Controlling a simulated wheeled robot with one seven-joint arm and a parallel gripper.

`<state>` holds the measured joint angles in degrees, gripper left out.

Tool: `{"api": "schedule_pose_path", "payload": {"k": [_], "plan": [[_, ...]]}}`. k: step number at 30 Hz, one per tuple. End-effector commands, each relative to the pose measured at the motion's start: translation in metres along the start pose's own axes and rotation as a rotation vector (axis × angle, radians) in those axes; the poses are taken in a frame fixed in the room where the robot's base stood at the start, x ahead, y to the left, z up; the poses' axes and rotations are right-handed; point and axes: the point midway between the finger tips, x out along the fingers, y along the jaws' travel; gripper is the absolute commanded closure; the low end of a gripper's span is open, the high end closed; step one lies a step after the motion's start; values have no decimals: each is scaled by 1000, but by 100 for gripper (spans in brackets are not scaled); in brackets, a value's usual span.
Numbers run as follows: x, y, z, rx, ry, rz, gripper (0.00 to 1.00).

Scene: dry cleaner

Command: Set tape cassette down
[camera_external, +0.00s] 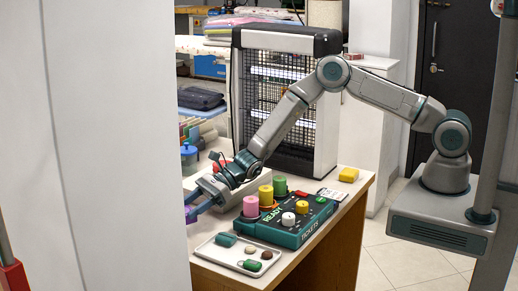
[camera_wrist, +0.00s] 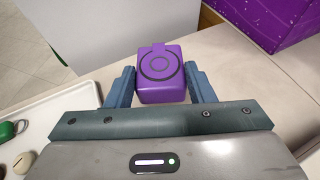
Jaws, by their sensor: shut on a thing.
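A purple, blocky tape cassette (camera_wrist: 162,80) with a ring mark on its face sits between the two blue fingers of my gripper (camera_wrist: 160,72) in the wrist view. The fingers are shut on its left and right sides. In the external view, my gripper (camera_external: 200,200) is at the left end of the counter, partly cut off by the white wall panel, and a bit of the purple cassette (camera_external: 190,214) shows there. I cannot tell whether the cassette touches the counter (camera_wrist: 90,90) or is just above it.
A white tray (camera_external: 212,258) with several small items lies in front of my gripper. A dark green panel (camera_external: 290,235) with several colored cylinders is to the right. A large purple box (camera_wrist: 262,22) stands at the wrist view's upper right. Bare counter surrounds the cassette.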

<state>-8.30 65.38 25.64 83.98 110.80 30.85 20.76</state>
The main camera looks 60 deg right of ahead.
Motion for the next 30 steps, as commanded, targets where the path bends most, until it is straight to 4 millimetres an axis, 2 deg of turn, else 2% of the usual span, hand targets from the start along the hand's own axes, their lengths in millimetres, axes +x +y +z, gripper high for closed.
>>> {"api": "schedule_pose_path", "payload": {"k": [7,21,22,24,30], "plan": [[11,0,-26,2,0,1,78],[14,0,-34,0,-1,0,78],[13,0,-34,0,0,0,46],[13,0,-33,0,0,0,30],[13,0,-33,0,0,0,30]]}}
